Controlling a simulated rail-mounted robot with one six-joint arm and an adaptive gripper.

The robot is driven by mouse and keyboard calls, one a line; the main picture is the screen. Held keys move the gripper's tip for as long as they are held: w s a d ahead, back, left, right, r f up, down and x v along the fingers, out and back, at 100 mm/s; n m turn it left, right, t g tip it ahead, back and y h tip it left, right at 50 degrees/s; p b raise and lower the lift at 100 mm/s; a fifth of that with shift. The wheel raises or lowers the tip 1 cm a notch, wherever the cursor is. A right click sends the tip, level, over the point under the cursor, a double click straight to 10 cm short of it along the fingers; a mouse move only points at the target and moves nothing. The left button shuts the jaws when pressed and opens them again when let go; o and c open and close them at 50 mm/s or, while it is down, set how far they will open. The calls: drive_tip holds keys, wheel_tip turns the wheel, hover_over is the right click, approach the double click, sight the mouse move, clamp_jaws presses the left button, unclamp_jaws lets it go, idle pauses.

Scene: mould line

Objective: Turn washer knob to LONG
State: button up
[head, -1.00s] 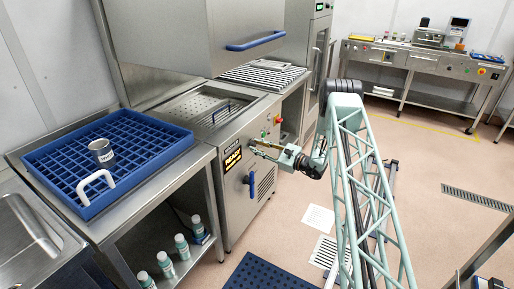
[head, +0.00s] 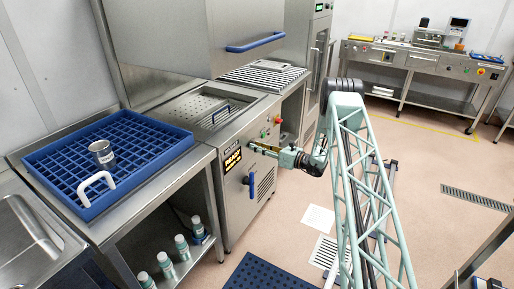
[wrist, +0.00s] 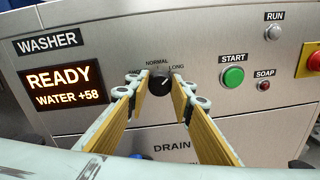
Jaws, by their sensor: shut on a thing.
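The washer (head: 232,205) stands at the centre left in the head view. The wrist view shows its front panel (wrist: 215,40) with a lit READY, WATER +58 display (wrist: 62,88). The black washer knob (wrist: 160,86) is between my fingertips, under the labels NORMAL and LONG. A third label at the left is partly hidden by a finger. The knob's pale pointer mark slants up and right, towards LONG. My gripper (wrist: 160,90) is shut on the knob, one finger on each side. In the head view, my gripper (head: 264,148) reaches the panel from the right.
A green START button (wrist: 233,77), a SOAP light (wrist: 264,86) and a red stop button (wrist: 314,62) lie right of the knob. A blue handle (head: 252,186) is below. A blue rack (head: 150,125) with a metal cup (head: 102,155) is on the left counter.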

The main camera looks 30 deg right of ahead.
idle(0.4)
drive_tip(key=o, duration=0.9)
drive_tip(key=shift+c, duration=0.2)
drive_tip(key=v, duration=1.2)
